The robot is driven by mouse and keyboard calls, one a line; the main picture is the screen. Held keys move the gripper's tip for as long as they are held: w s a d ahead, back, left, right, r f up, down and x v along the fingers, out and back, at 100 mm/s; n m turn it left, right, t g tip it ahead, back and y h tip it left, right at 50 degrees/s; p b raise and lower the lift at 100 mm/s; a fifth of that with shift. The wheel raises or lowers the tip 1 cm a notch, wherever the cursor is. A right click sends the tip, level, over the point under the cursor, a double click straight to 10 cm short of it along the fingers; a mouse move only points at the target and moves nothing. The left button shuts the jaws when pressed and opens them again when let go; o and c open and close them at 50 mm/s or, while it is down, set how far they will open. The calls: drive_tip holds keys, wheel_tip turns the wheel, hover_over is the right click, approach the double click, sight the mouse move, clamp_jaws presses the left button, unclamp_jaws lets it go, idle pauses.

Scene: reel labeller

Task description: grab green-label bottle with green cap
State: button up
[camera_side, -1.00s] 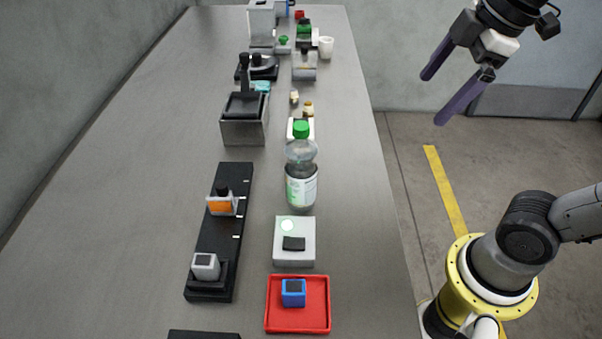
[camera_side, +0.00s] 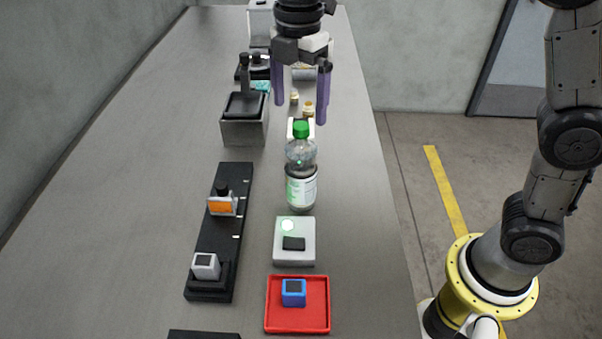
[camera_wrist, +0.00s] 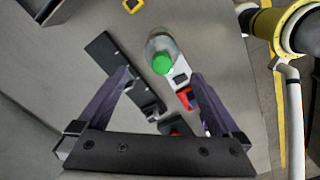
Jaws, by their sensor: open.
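The clear bottle with a green cap and a white and green label (camera_side: 301,187) stands upright on the grey table, right of the black rail. My gripper (camera_side: 301,113) is open and empty, pointing down, with its two purple fingers above the bottle's cap in the side view. In the wrist view the bottle (camera_wrist: 162,52) shows from above, with its green cap towards the camera, beyond the fingertips of my gripper (camera_wrist: 161,72). The fingers do not touch it.
A white block with a black pad (camera_side: 294,254) stands in front of the bottle, then a red tray (camera_side: 298,326) with a blue cube (camera_side: 293,297). A black rail (camera_side: 219,240) lies to the left. A grey box (camera_side: 240,131) and small bottles (camera_side: 308,109) stand behind.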

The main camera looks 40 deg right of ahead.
sight(301, 147)
wheel_tip(301, 147, down, 11)
drive_tip(key=shift+s+d+r, duration=0.1)
drive_tip(key=shift+d, duration=0.05)
drive_tip(key=shift+r, duration=0.1)
clamp_jaws()
idle(0.7)
